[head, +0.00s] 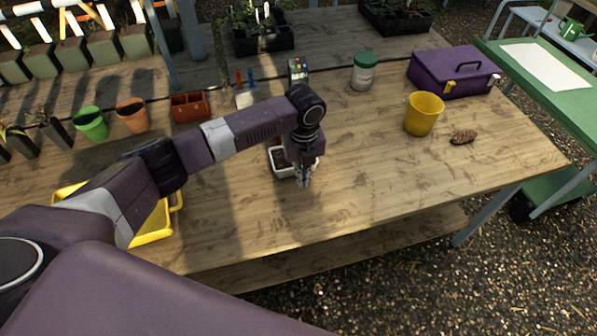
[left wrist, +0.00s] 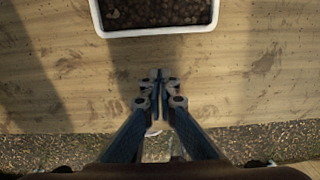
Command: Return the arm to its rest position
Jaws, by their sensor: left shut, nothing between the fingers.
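My left arm reaches in from the left across the wooden table in the head view. My left gripper (head: 304,178) points down over the table, in front of a white tray (head: 284,171) of dark soil. The arm hides part of this tray. In the left wrist view the left gripper (left wrist: 158,78) has its fingers together with nothing between them. The white tray (left wrist: 158,32) lies just beyond the fingertips there, apart from them. My right gripper is in neither view.
A yellow tray (head: 150,238) lies under my arm at left. Green (head: 91,123) and orange (head: 133,115) pots stand at left. The front right tabletop is clear.

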